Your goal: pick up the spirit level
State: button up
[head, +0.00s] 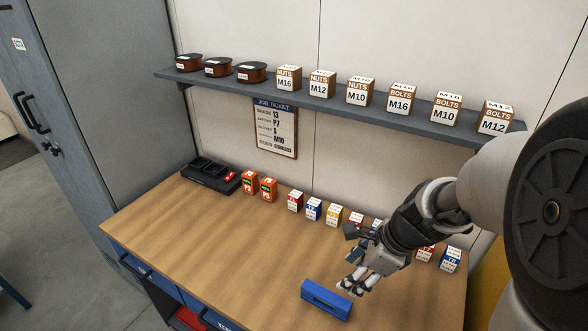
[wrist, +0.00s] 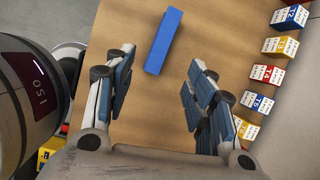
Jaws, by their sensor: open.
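The spirit level is a blue bar (head: 326,298) lying on the wooden workbench near its front edge in the head view. In the wrist view the spirit level (wrist: 164,41) lies beyond my fingertips, slightly tilted, between the lines of the two fingers. My gripper (head: 356,284) is above the bench, just behind and to the right of the level in the head view. In the wrist view my gripper (wrist: 161,62) has its fingers spread wide with nothing between them. The level appears apart from both fingers.
Small labelled boxes (head: 314,208) stand in a row along the back of the bench (head: 200,236). Orange packs (head: 250,182) and a black charger (head: 207,176) stand at the back left. A shelf (head: 330,97) with spools and fastener boxes hangs above. The bench's left middle is clear.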

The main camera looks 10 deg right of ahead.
aim_at(328, 295)
jog(key=w+a+f+b, duration=0.1)
jog(key=f+b, duration=0.2)
jog(key=f, duration=0.2)
jog(key=w+a+f+m+b, duration=0.1)
jog(key=w+a+f+b, duration=0.1)
jog(key=f, duration=0.4)
jog(key=w+a+f+m+b, duration=0.1)
jog(key=f+b, duration=0.2)
jog(key=f, duration=0.3)
jog(key=shift+w+a+f+b, duration=0.15)
jog(key=shift+w+f+b, duration=0.1)
jog(key=shift+w+b, duration=0.15)
jog(key=shift+r, duration=0.1)
jog(key=shift+c, duration=0.6)
grip_shut()
